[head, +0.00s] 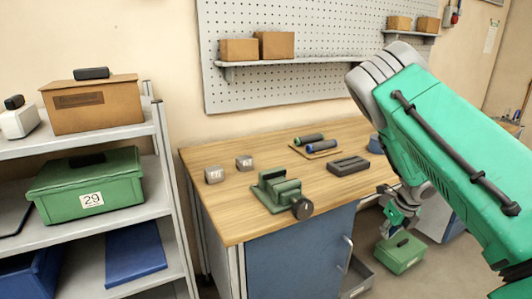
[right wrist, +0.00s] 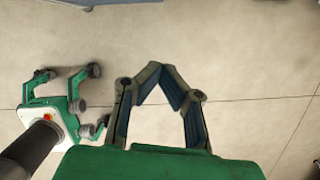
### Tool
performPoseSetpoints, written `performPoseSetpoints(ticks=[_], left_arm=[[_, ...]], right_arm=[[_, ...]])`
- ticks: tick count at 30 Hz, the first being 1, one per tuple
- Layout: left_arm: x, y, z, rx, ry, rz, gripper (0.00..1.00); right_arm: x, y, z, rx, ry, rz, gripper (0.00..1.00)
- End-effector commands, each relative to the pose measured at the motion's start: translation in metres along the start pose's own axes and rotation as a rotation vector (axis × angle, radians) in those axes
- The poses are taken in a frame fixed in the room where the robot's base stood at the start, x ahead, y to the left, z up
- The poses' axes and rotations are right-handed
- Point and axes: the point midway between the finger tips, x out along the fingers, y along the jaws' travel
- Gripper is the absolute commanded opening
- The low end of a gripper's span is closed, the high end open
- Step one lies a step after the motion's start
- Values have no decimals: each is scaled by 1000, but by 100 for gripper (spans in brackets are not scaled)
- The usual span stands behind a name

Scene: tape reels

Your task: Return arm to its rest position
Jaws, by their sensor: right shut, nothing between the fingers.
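My left gripper shows in neither view. No tape reel can be made out clearly.
The wooden workbench (head: 232,219) carries a green vise (head: 277,190), two small grey blocks (head: 214,175), a dark block (head: 348,165) and two dark rolls (head: 321,146). A grey shelf rack (head: 80,233) stands left. A pegboard (head: 300,90) hangs behind.

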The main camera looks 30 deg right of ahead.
Motion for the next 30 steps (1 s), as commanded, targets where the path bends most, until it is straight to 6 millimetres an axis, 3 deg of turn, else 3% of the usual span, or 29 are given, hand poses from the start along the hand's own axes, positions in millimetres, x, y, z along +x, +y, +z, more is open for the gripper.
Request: performPoseSetpoints(ticks=[5, 8, 11, 15, 19, 24, 27, 30], left_arm=[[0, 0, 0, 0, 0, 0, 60], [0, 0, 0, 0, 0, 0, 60], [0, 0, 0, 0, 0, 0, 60], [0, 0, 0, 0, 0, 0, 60], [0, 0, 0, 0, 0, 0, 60], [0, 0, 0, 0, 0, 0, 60], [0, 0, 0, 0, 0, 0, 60], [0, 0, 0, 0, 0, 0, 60]], right_arm=[[5, 16, -4, 70, -6, 16, 0], [22, 54, -17, 283, -12, 65, 0], [48, 111, -44, 666, 2, 134, 0], [76, 188, -106, 1323, 77, 171, 0], [84, 239, -178, 1907, 147, 91, 0], [72, 272, -265, 2479, 140, -110, 0], [61, 279, -296, 2673, 99, -205, 0], [55, 282, -312, 2771, 66, -256, 0]])
